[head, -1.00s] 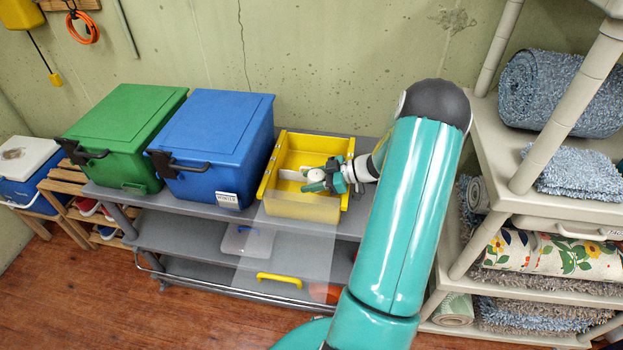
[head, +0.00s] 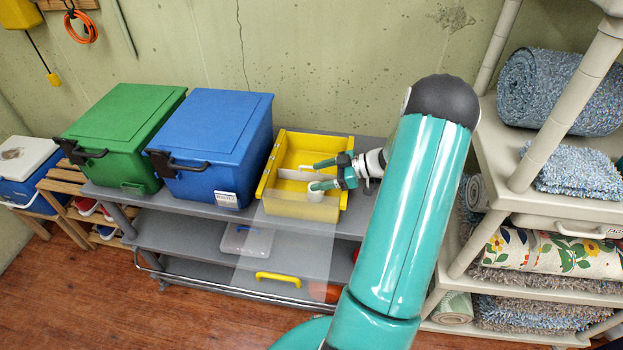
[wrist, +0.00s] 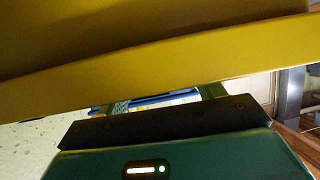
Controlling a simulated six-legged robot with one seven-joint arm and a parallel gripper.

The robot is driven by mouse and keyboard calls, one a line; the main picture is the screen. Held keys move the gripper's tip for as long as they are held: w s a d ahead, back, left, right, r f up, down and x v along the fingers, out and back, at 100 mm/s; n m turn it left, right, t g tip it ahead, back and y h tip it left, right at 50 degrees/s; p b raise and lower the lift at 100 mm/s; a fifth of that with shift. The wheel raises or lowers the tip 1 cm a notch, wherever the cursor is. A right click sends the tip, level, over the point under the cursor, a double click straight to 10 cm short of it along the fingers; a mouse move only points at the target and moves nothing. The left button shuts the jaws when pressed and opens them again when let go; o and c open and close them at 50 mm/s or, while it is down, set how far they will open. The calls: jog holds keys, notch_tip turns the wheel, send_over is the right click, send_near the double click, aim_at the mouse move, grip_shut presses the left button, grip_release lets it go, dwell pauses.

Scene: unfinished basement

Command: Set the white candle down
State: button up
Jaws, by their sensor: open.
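The white candle (head: 314,195) stands in the front compartment of the yellow bin (head: 262,184), its lower part dim behind the bin's front wall. My gripper (head: 319,175) is open above the bin, its two fingers spread apart. The nearer finger is right at the candle's top; I cannot tell whether it touches. In the wrist view the bin's yellow wall (wrist: 160,62) fills the upper part, and the fingertips of my gripper (wrist: 160,98) are mostly hidden behind it. The candle does not show there.
A white divider (head: 298,175) splits the bin. A clear flap (head: 300,232) hangs from its front. A blue box (head: 215,140) and a green box (head: 120,130) stand to its left on the grey shelf (head: 230,205). A beige rack (head: 490,150) with rugs stands at right.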

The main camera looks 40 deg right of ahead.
jog(key=v, duration=0.8)
jog(key=shift+s+d+r, duration=0.15)
jog(key=shift+s+d, duration=0.05)
jog(key=w+a+r+t+h, duration=0.25)
jog(key=w+r+h, duration=0.35)
jog(key=w+r, duration=0.6)
jog(key=w+a+r+m+h, duration=0.4)
jog(key=a+r+h, duration=0.25)
jog(key=r, duration=0.45)
jog(key=s+a+r+m+g+h, duration=0.1)
jog(key=s+a+r+m, duration=0.1)
jog(key=s+a, duration=0.3)
jog(key=s+a+r+m+g+h, duration=0.1)
jog(key=s+a+r+m, duration=0.1)
jog(key=a, duration=0.5)
jog(key=s+a+f+g+y, duration=0.2)
jog(key=s+a+f, duration=0.1)
jog(key=s+a, duration=0.5)
jog(key=s+a+f+g+y, duration=0.3)
jog(key=s+a, duration=0.6)
jog(key=shift+s+a, duration=0.3)
jog(key=shift+a, duration=0.05)
jog(key=shift+y, duration=0.25)
